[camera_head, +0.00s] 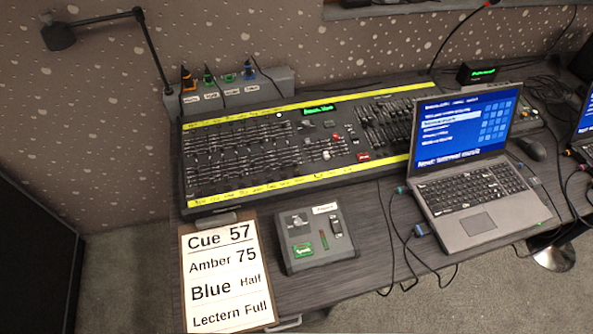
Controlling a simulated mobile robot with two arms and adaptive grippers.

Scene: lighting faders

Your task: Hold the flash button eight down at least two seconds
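The lighting console (318,138) lies on the desk, long and dark, with yellow label strips along its far and near edges. Its left part holds dense rows of faders (238,155). The right part holds another fader bank (388,120). Red, white and green buttons and a small green display (318,109) sit between the banks. The labels and small buttons are too small to read, so I cannot tell which one is flash button eight. Neither of my grippers is in view.
A clipboard sheet (226,272) and a small control box (316,236) lie in front of the console. An open laptop (467,180) stands to the right, with cables around it. A gooseneck lamp (58,36) and a socket strip (233,93) are behind.

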